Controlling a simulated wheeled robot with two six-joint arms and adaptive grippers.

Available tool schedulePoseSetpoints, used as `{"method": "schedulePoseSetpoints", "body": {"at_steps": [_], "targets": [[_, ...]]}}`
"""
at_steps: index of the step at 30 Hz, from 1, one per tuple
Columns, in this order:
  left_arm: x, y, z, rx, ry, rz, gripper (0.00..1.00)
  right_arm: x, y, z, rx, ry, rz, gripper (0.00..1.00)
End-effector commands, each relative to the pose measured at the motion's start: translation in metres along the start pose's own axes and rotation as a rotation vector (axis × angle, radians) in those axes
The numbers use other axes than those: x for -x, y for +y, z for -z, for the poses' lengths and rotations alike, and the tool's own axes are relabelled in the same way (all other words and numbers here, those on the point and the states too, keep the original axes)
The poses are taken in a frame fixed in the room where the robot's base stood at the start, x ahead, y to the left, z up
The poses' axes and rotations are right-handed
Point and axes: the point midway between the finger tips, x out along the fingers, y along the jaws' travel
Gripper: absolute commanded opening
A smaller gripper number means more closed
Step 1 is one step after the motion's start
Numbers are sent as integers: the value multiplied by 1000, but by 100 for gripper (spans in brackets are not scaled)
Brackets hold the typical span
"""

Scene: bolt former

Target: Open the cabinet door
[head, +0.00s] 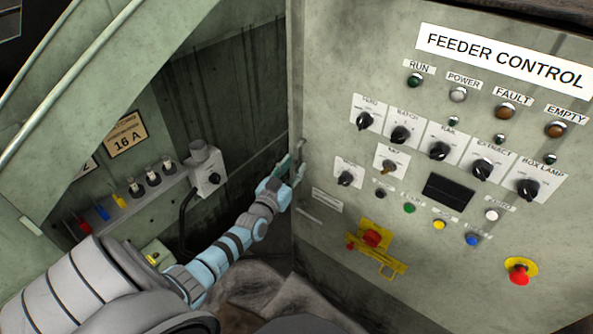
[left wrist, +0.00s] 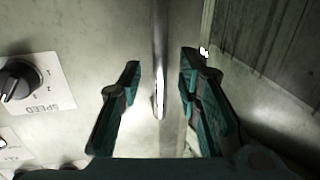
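The cabinet door (head: 330,105) is the grey-green panel marked FEEDER CONTROL on the right of the head view, and it looks closed. Its upright metal handle (head: 302,150) is near the left edge of the panel. My left gripper (head: 296,172) is at this handle. In the left wrist view the handle (left wrist: 160,60) runs between the two green fingers of my left gripper (left wrist: 161,75), which are open with a gap on both sides. The handle's lower end shows between them. My right gripper is in neither view.
The door carries several knobs, lamps and buttons, a yellow latch with a red knob (head: 372,238) and a red stop button (head: 519,271). A SPEED knob (left wrist: 18,80) is left of the handle. A grey switch box (head: 208,172) stands on the wall behind my left arm.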

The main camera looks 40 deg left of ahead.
Motion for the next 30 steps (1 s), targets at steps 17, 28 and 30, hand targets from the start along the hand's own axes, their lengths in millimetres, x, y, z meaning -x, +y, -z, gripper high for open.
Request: {"method": "schedulePoseSetpoints", "body": {"at_steps": [17, 28, 30], "targets": [[-23, 0, 0, 0, -2, -1, 15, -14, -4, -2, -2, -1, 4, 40], [-23, 0, 0, -1, -2, -1, 0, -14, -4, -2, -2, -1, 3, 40], [-23, 0, 0, 0, -2, -1, 0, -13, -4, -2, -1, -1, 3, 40]]}}
